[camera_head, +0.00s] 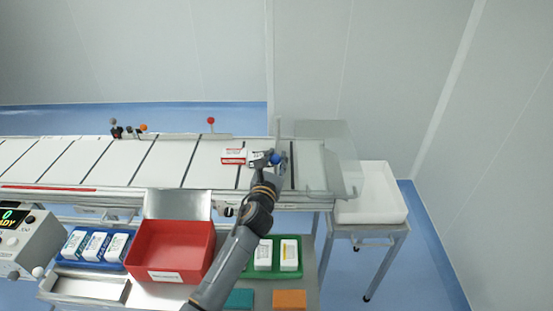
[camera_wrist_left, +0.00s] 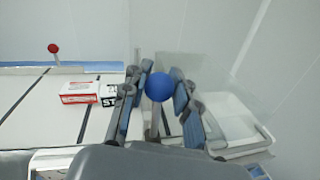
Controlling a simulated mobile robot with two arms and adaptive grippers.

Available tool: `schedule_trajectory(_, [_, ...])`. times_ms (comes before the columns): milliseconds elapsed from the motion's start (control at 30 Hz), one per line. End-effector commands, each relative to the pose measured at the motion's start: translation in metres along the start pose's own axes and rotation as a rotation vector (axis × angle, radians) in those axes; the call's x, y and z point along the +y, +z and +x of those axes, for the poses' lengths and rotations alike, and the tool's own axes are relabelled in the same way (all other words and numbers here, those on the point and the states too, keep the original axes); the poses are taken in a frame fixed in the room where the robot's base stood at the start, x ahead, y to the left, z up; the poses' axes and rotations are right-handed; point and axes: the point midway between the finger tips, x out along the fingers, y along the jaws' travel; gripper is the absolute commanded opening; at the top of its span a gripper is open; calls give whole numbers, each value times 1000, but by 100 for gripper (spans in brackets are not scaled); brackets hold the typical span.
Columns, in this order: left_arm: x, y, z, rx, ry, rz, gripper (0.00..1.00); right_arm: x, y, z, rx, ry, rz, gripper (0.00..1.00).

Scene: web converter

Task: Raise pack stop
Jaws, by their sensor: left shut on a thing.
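The pack stop shows a blue ball knob (camera_head: 276,158) near the right end of the conveyor. My left gripper (camera_head: 273,163) is shut on this knob. My right gripper is not in view.
A clear guard (camera_head: 330,145) covers the belt's right end, with a white bin (camera_head: 372,205) beyond it. A red-knobbed post (camera_head: 211,122) stands at the far rail. Below the conveyor are a red bin (camera_head: 170,252), a green tray (camera_head: 277,250) and a blue tray (camera_head: 92,262).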

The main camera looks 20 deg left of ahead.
Motion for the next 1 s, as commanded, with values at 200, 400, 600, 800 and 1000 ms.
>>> schedule_trajectory(200, [7, -7, -3, -13, 2, -84, 0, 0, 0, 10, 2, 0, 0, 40])
schedule_trajectory(400, [21, -15, -6, -41, 8, -234, 0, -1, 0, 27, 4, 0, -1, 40])
schedule_trajectory(600, [36, -26, -9, -76, 18, -418, 0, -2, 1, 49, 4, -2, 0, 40])
schedule_trajectory(800, [49, -40, -12, -111, 25, -606, 0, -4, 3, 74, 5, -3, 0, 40])
schedule_trajectory(1000, [60, -56, -15, -146, 34, -792, 0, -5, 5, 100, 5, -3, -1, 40])
